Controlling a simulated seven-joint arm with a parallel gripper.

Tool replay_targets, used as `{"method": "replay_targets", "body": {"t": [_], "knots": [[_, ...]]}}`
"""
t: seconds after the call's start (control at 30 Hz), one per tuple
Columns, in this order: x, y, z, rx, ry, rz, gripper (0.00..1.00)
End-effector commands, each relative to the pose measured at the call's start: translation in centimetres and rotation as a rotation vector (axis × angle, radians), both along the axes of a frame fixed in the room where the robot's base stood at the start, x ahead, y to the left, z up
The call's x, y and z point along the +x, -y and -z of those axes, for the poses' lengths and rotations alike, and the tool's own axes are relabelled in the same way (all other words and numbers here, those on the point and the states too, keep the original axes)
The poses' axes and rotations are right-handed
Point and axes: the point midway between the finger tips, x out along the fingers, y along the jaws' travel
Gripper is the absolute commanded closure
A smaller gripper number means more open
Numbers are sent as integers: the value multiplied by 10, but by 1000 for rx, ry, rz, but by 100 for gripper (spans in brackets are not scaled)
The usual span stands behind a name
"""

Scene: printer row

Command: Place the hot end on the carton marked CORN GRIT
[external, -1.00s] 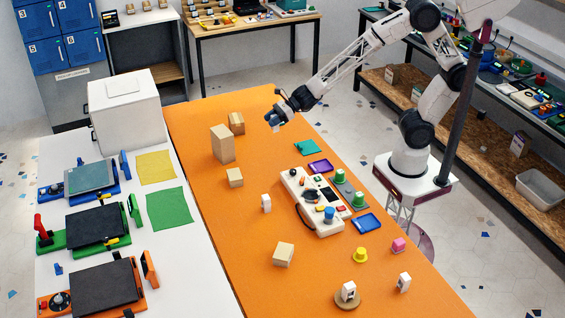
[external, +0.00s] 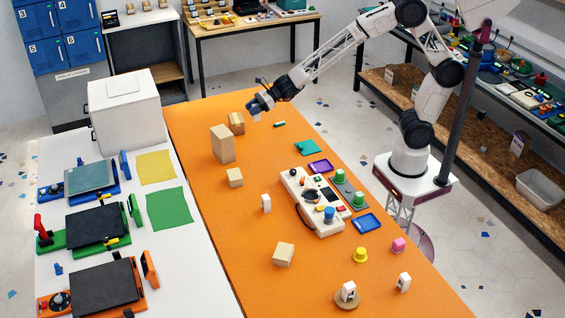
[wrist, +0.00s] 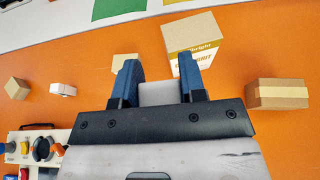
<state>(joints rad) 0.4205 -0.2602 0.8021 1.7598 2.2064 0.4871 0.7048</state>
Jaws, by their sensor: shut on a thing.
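My gripper (external: 256,107) is shut on a pale grey block, the hot end (wrist: 158,94), which sits between the two blue fingers in the wrist view. It is held above the far part of the orange table. The tall carton (external: 222,145) stands below and to the left of my gripper in the external view. In the wrist view, this carton (wrist: 192,33) lies just beyond the right finger. Its printed label is partly hidden by the finger, with "RIT" readable at the end.
A taped carton (external: 236,123) stands close beside the tall one; smaller cartons (external: 235,177) (external: 283,254) stand nearer. A white control panel (external: 315,203) fills the table's middle right. A white box (external: 125,110) stands left.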

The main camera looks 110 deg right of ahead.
Motion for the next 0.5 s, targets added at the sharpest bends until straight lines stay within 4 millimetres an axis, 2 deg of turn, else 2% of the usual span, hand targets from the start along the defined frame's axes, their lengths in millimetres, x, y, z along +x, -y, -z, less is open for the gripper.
{"method": "replay_targets", "body": {"t": [0.27, 0.5], "knots": [[1, 0, 0, 0, 0, 0, 86], [16, 5, 1, 0, 0, 0, 86]]}}
